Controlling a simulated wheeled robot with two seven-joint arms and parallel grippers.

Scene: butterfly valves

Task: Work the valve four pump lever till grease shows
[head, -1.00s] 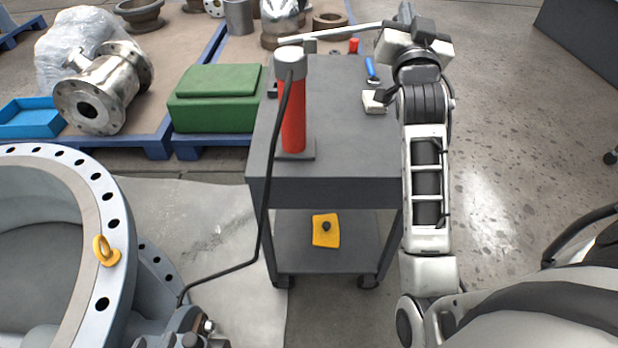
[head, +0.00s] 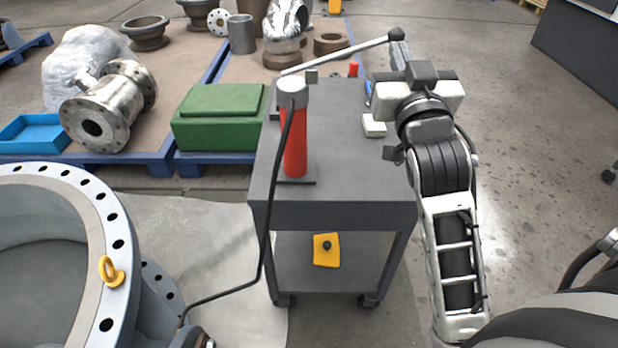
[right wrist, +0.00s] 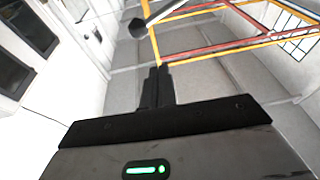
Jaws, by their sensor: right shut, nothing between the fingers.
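The grease pump (head: 294,135) is a red upright cylinder with a grey cap on the grey cart. Its lever (head: 340,52) slopes up to the right from the cap to a dark knob. My right gripper (head: 398,52) is shut and empty, its fingers close by the knob end; I cannot tell if they touch. In the right wrist view the shut fingers (right wrist: 157,75) show, with the lever's knob (right wrist: 137,27) above and left of their tips. A black hose (head: 264,225) runs from the pump toward the grey valve (head: 118,285) at lower left. No grease is visible. My left gripper is out of view.
The cart (head: 345,215) carries a white block (head: 374,125), a small red item and a blue item beside the arm. A yellow item (head: 326,250) lies on its lower shelf. A green box (head: 218,118) and metal fittings stand on pallets behind left.

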